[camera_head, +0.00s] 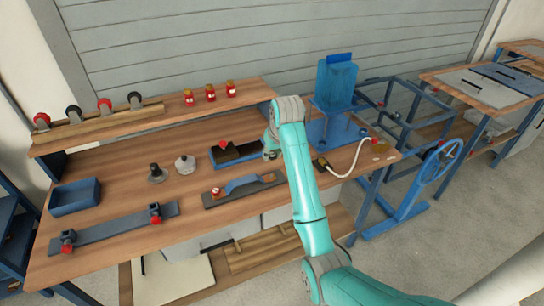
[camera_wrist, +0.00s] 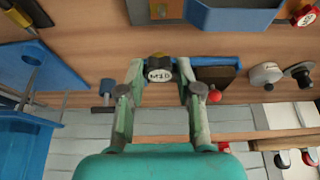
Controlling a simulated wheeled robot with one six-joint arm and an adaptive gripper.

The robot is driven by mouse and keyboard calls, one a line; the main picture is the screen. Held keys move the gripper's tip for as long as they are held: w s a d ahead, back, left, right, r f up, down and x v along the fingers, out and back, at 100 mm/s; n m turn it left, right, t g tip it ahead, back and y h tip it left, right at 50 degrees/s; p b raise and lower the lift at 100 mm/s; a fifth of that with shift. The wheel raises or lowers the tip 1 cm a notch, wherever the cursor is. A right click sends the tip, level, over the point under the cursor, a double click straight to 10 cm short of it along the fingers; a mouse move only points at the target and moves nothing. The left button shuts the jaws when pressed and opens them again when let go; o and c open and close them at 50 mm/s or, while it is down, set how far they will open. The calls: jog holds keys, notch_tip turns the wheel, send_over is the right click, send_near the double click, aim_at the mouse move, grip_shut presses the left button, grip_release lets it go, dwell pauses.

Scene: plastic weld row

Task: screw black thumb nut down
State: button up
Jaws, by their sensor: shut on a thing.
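My gripper (camera_head: 270,151) is over the right part of the bench, just right of the blue tray with a dark block. In the wrist view my gripper (camera_wrist: 160,67) has its fingers on both sides of a black nut (camera_wrist: 159,74) marked M10 and is shut on it. A small yellow part shows just beyond the nut. The nut's underside and any stud below it are hidden, so I cannot tell how it sits. In the head view my arm and gripper hide the nut.
The blue tray (camera_head: 214,159) is close beside my gripper. A blue curved part (camera_head: 245,184) lies on a dark bar in front. A black knob (camera_head: 157,174) and a grey knob (camera_head: 185,165) stand leftward. A white hose (camera_head: 352,160) lies right. A raised shelf (camera_head: 160,117) runs behind.

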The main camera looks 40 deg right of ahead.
aim_at(270, 175)
jog(key=shift+a+f, duration=0.3)
jog(key=shift+f, duration=0.55)
jog(key=shift+d+f, duration=0.1)
jog(key=shift+f, duration=1.55)
jog(key=shift+f, duration=0.15)
jog(key=shift+f, duration=0.5)
jog(key=shift+f, duration=0.85)
dwell(0.9)
